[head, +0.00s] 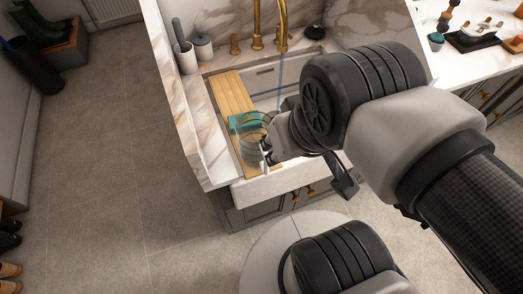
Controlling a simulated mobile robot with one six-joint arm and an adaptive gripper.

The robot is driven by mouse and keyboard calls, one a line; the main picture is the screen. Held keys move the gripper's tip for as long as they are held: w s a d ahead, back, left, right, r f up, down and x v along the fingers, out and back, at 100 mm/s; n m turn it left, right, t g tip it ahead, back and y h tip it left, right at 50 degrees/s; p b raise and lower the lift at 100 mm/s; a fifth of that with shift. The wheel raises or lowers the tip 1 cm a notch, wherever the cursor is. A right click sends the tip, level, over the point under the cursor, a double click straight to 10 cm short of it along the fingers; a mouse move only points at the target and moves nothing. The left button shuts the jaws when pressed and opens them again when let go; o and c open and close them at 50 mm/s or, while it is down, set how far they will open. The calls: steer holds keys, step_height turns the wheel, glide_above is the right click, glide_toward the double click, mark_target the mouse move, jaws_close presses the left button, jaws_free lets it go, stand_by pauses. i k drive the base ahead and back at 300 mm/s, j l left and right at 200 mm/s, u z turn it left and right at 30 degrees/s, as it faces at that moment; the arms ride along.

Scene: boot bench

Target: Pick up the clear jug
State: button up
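The clear jug (252,130) is see-through and stands on or just above the wooden board at the left of the sink. A teal thing (238,121) shows beside or through it. My gripper (266,152) is at the jug's right front side, very close to it. The fingers are small and partly hidden by my wrist, so I cannot tell whether they touch or grip the jug.
The wooden board (234,93) lies across the left part of the white sink (282,183). A brass tap (282,22) stands behind, with water seemingly running. A marble splash wall (184,112) edges the left.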

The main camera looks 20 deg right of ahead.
mark_target(251, 126)
steer(key=k+j+z, duration=0.3)
steer(key=k+j, duration=0.15)
steer(key=k+j+z, duration=0.3)
steer(key=k, duration=0.3)
